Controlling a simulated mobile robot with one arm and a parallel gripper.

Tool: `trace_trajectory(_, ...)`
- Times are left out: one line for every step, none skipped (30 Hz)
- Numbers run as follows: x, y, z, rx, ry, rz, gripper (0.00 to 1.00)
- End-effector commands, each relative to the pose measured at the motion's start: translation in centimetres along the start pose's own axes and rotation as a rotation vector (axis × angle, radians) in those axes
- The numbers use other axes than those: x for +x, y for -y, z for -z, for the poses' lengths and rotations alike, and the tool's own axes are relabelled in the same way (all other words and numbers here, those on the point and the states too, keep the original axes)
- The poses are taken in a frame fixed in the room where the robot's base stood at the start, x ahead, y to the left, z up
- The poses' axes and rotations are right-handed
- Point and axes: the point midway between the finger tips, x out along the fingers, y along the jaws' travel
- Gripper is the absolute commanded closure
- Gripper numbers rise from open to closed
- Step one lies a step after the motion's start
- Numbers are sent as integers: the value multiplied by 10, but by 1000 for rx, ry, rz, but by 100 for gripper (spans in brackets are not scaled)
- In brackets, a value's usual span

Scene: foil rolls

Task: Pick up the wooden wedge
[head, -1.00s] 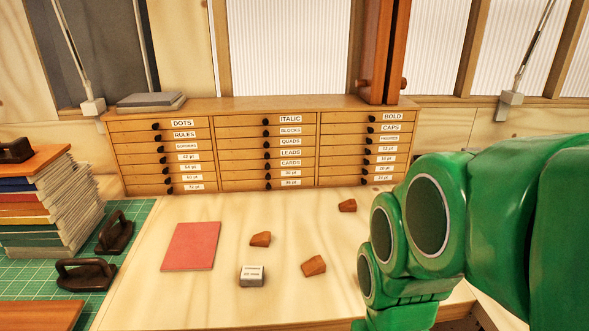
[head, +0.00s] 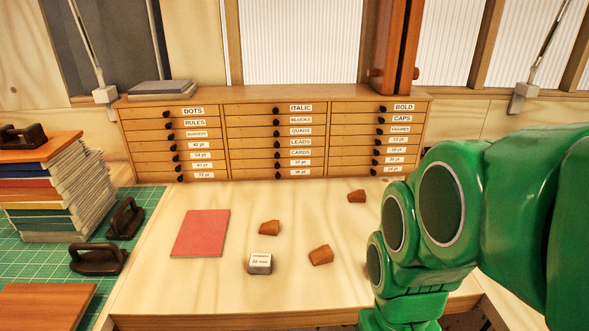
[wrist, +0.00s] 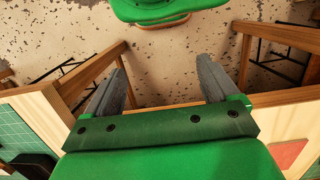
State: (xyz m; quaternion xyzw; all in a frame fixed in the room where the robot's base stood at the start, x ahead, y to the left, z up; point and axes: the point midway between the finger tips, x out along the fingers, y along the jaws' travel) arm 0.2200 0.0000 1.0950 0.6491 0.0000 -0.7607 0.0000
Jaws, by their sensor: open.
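Three small orange-brown wedge-like blocks lie on the pale wooden tabletop in the head view: one at the back right (head: 357,196), one left of centre (head: 269,228) and one at the front right (head: 321,255). I cannot tell which of them the task means. My gripper (wrist: 160,78) shows in the wrist view with its two grey fingers wide apart and nothing between them. Speckled floor lies behind the fingers, and no wedge shows in that view. In the head view my green arm fills the right side and hides part of the table; the fingers are not visible there.
A grey labelled block (head: 260,263) sits near the wedges. A red sheet (head: 200,233) lies to their left. A drawer cabinet (head: 275,142) closes off the back. A book stack (head: 50,190) and dark-handled tools (head: 98,259) stand on a green mat (head: 150,205) at left.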

Motion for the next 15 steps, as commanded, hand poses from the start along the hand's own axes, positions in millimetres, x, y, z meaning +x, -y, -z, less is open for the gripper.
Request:
trace_trajectory(0, 0, 0, 0, 0, 0, 11)
trace_trajectory(0, 0, 0, 0, 0, 0, 11)
trace_trajectory(0, 0, 0, 0, 0, 0, 11)
trace_trajectory(0, 0, 0, 0, 0, 0, 11)
trace_trajectory(0, 0, 0, 0, 0, 0, 11)
trace_trajectory(0, 0, 0, 0, 0, 0, 11)
trace_trajectory(0, 0, 0, 0, 0, 0, 11)
trace_trajectory(0, 0, 0, 0, 0, 0, 11)
trace_trajectory(0, 0, 2, -1, 0, 0, 11)
trace_trajectory(-1, 0, 4, -3, 0, 0, 11)
trace_trajectory(-2, 0, 6, -5, 0, 0, 11)
trace_trajectory(-3, 0, 11, -9, -2, -1, 11)
trace_trajectory(-4, 1, 15, -12, -3, -1, 11)
trace_trajectory(-5, 1, 20, -16, -5, -1, 11)
trace_trajectory(-8, 2, 28, -22, -10, -2, 11)
